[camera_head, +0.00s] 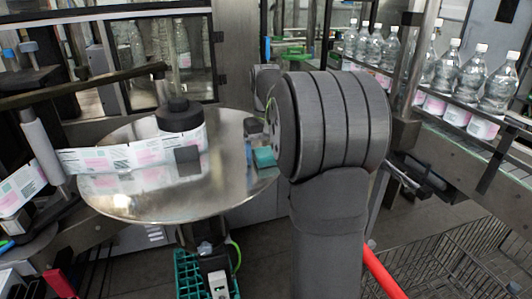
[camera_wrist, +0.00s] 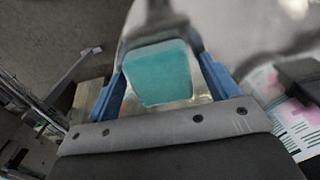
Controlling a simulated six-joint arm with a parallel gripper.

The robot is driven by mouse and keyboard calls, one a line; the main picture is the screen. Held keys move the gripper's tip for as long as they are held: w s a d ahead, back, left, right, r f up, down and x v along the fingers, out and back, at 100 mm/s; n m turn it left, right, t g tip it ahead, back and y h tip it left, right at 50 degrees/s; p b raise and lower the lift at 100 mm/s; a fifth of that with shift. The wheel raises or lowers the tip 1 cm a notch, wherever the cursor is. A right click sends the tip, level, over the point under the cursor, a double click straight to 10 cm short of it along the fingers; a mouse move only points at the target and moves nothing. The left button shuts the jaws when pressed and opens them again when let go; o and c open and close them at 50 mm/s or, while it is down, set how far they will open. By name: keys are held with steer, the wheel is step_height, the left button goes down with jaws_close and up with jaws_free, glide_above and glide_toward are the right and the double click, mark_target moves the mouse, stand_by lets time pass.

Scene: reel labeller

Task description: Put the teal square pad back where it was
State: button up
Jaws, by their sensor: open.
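The teal square pad (camera_head: 264,156) lies at the right edge of the round metal disc (camera_head: 225,185), partly hidden by my arm. In the wrist view the teal pad (camera_wrist: 158,72) sits between the two blue fingers of my gripper (camera_wrist: 162,76). The fingers are open, one on each side of the pad, with a small gap showing at its left and right. In the head view only one blue finger of my gripper (camera_head: 249,152) shows clearly, just left of the pad.
Bottles (camera_head: 470,75) line a conveyor at right. The disc's front is clear.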

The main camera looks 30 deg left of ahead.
mark_target(266, 152)
step_height(266, 152, up, 12)
stand_by(0.4)
steer(key=shift+f, duration=4.05)
